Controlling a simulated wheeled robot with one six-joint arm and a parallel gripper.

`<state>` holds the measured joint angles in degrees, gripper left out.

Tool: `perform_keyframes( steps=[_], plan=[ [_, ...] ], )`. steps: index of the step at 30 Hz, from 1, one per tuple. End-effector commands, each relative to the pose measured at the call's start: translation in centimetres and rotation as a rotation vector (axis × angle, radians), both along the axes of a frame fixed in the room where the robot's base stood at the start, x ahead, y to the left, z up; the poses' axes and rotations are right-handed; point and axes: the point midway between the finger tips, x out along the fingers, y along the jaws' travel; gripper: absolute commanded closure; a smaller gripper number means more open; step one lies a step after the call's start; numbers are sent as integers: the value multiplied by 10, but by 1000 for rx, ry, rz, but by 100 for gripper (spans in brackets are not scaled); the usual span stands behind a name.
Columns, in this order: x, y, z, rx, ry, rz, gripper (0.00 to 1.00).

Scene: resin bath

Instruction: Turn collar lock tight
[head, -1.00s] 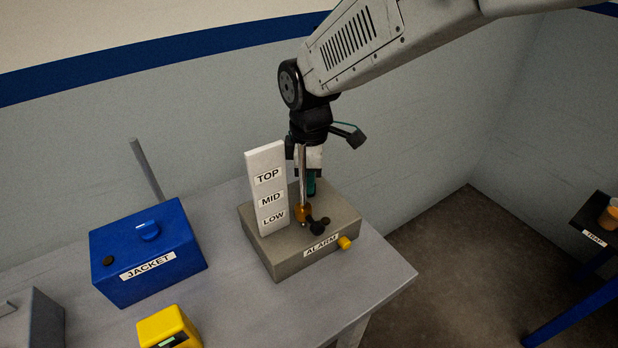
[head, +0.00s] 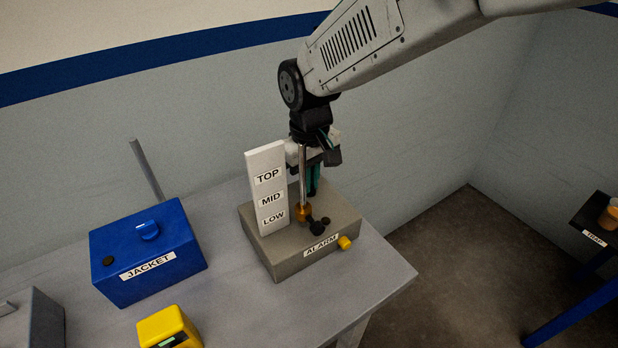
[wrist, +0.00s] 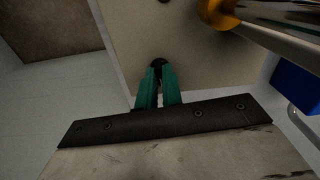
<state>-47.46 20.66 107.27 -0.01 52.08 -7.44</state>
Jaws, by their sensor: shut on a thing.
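My gripper (head: 313,193) points straight down over the grey ALARM box (head: 262,259), just behind and right of an upright metal rod (head: 303,163). In the wrist view its two teal fingers (wrist: 158,72) are closed in on a small dark round piece (wrist: 158,62), apparently the collar lock. In the head view that piece cannot be told apart clearly at the fingertips. An amber collar (head: 303,212) sits around the rod's foot and also shows in the wrist view (wrist: 217,12). Black knobs (head: 317,228) lie in front of it.
A white TOP/MID/LOW board (head: 265,187) stands close left of the rod. A yellow button (head: 344,242) is on the box's front. A blue JACKET box (head: 150,264) and a yellow device (head: 168,327) stand left on the grey table (head: 240,308). The table's right end is clear.

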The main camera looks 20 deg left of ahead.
Motion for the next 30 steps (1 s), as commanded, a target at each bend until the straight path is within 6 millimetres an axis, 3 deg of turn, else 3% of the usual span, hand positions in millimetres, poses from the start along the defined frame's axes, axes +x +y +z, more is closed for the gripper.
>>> perform_keyframes(
  steps=[9, 23, 26, 30],
  plan=[
    [1, 0, 1, 2, -1, -97, 100],
    [1, 0, 1, 2, -2, -111, 100],
    [1, 0, 1, 2, -2, -111, 73],
    [0, 0, 1, 2, -1, -110, 71]
  ],
)
